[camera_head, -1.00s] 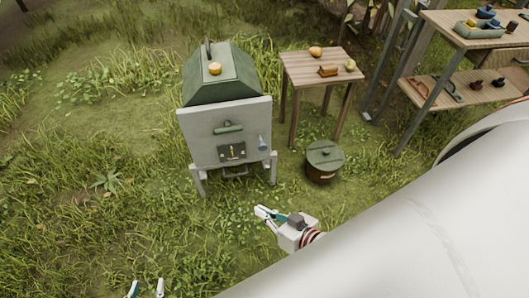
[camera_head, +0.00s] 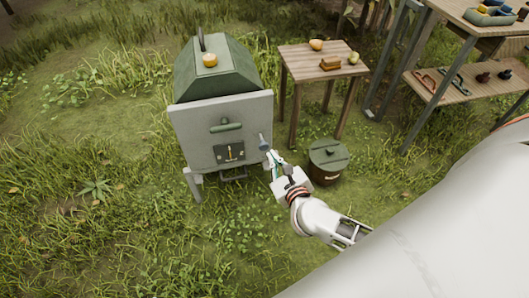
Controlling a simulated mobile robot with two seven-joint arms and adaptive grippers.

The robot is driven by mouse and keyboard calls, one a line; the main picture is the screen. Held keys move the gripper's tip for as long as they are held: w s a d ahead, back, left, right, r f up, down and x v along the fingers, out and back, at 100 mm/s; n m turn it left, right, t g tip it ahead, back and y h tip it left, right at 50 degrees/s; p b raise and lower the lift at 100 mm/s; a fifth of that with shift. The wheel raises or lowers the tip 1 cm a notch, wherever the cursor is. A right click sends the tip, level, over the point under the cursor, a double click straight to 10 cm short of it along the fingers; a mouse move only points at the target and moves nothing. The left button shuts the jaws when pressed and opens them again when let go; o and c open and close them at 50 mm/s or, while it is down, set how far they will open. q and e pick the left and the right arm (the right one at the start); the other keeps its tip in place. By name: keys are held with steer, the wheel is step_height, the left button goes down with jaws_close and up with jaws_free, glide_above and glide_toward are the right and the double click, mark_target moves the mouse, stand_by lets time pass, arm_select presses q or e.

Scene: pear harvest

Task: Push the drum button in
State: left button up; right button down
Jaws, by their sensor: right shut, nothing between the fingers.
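A machine with a dark green sloped top (camera_head: 222,72) and a light grey front panel (camera_head: 196,128) stands on the grass. A small blue-grey cylindrical button (camera_head: 264,141) sticks out at the right side of the panel. My right gripper (camera_head: 272,158) is shut and empty. Its fingertips are just below and beside the button in the picture; I cannot tell whether they touch it. My left gripper is out of view.
The panel also has a green handle (camera_head: 226,128) and a dark plate (camera_head: 230,152). A lidded bin (camera_head: 328,160) stands close to the right of my gripper. A wooden table (camera_head: 296,64) holding small items stands behind. Open grass lies in front.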

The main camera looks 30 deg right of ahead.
arm_select(q)
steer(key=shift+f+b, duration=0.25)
steer(key=shift+b, duration=0.3)
arm_select(e)
step_height(320, 180, down, 8)
steer(key=d+m+g, duration=0.1)
steer(key=m+g, duration=0.2)
steer(key=m, duration=0.2)
steer(key=shift+s+d+r+m, duration=0.15)
steer(key=shift+d+r+m, duration=0.05)
steer(key=shift+d+m, duration=0.1)
steer(key=b, duration=0.3)
glide_toward(265, 148)
steer(key=a+f+x, duration=0.1)
steer(key=x, duration=0.4)
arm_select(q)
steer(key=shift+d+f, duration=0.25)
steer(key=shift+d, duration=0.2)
arm_select(e)
steer(key=shift+w+d+r, duration=0.1)
steer(key=shift+w+d, duration=0.4)
steer(key=shift+w, duration=0.1)
